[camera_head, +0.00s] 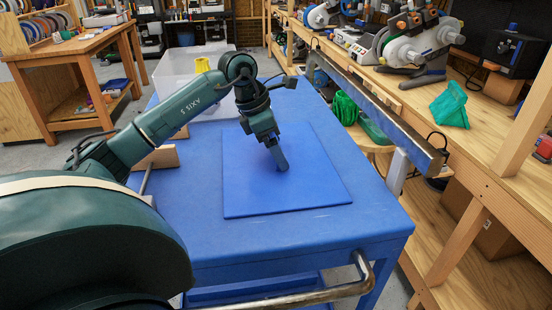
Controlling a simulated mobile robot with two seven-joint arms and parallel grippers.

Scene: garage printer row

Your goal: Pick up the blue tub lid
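The blue tub lid (262,193) is a flat, square blue panel. It lies on the top of a blue cart (195,212), near the middle and right. My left gripper (282,167) points down over the lid's middle, with its fingertips at or just above the lid surface. I cannot tell whether they touch it. The fingers show as one narrow shape, so any gap between them is hidden. My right gripper is not in view.
A translucent tub (185,70) stands at the cart's far end, with a yellow item (202,65) by it. A wooden block (160,158) lies behind my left arm. A metal handle (345,285) runs along the near edge. A workbench (490,120) with machines stands at right.

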